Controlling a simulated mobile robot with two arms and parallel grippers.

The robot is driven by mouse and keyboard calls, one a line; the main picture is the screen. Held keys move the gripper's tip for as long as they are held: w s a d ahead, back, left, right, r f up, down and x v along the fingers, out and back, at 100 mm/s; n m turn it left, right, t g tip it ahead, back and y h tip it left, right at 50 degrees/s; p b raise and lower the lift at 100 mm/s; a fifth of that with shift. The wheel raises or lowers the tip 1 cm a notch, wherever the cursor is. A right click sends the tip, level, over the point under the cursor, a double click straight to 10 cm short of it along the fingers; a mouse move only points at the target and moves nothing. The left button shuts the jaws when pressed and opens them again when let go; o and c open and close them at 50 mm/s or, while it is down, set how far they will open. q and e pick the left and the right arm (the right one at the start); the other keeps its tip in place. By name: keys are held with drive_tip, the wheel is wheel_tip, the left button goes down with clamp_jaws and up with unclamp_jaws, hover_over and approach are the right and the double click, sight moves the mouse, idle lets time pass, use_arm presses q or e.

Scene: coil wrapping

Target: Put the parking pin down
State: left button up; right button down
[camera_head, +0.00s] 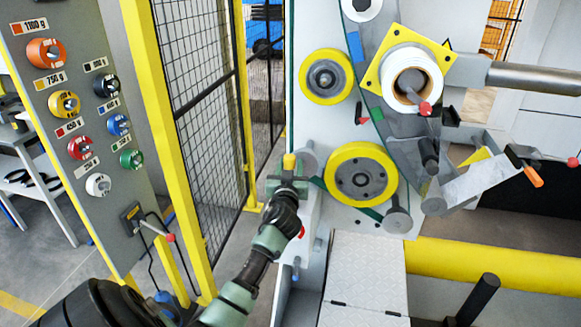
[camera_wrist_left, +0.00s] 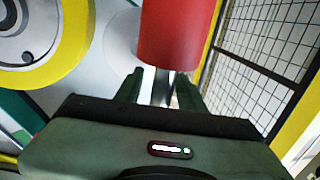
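My left gripper (camera_head: 288,180) is beside the machine's front left edge, left of the lower yellow-rimmed wheel (camera_head: 361,174). I cannot tell whether the fingers press on the stem. No part is clearly recognisable as the parking pin, and I cannot tell whether the red cylinder belongs to it. My right gripper is out of view.
A white coil (camera_head: 411,79) sits on a yellow square plate above right. A grey panel (camera_head: 85,120) at left carries several coloured spools. A yellow-framed mesh fence (camera_head: 196,120) stands between panel and machine. A yellow rail (camera_head: 480,266) crosses low right.

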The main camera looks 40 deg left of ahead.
use_arm(q)
drive_tip(key=shift+s+d+f, duration=0.15)
drive_tip(key=b+v, duration=0.2)
drive_tip(key=v, duration=0.5)
drive_tip(key=shift+s, duration=0.25)
drive_tip(key=shift+f, duration=0.1)
